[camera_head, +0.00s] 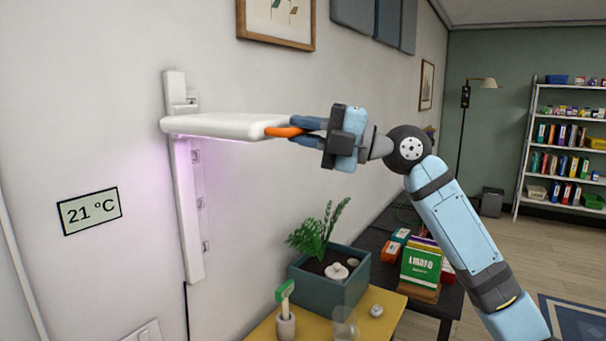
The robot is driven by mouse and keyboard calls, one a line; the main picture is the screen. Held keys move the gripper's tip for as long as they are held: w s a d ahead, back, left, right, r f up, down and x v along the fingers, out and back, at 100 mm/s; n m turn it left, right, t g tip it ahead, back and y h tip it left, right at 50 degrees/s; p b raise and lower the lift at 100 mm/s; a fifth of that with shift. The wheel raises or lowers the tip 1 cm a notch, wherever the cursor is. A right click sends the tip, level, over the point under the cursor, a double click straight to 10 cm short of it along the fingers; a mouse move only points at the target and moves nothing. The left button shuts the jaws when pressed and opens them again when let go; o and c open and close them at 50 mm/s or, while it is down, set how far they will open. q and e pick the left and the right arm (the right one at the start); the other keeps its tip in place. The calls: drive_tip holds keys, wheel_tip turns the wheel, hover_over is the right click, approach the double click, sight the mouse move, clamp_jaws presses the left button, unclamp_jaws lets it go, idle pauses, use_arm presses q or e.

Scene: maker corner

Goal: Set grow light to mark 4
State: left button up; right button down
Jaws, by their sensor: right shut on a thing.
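The grow light (222,126) is a flat white panel that sticks out from a white vertical rail (187,225) on the wall. It sits near the top of the rail and casts a pink glow below it. Small marks show along the rail's side, but their numbers are too small to read. My right gripper (300,131) is shut on the orange handle (284,132) at the panel's right end. My left gripper is not in view.
Below stands a teal planter (328,290) with a green plant (318,232) on a yellow table (385,305). A small green-headed item (286,310) stands in front of it. A dark table with boxes (421,265) is to the right. A temperature sign (90,211) hangs left of the rail.

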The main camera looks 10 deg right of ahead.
wheel_tip(320, 180, up, 3)
drive_tip(key=shift+r, duration=0.1)
drive_tip(key=shift+d+r, duration=0.1)
drive_tip(key=shift+r, duration=0.25)
drive_tip(key=c, duration=1.1)
unclamp_jaws()
drive_tip(key=shift+c, duration=0.2)
drive_tip(key=shift+f, duration=0.1)
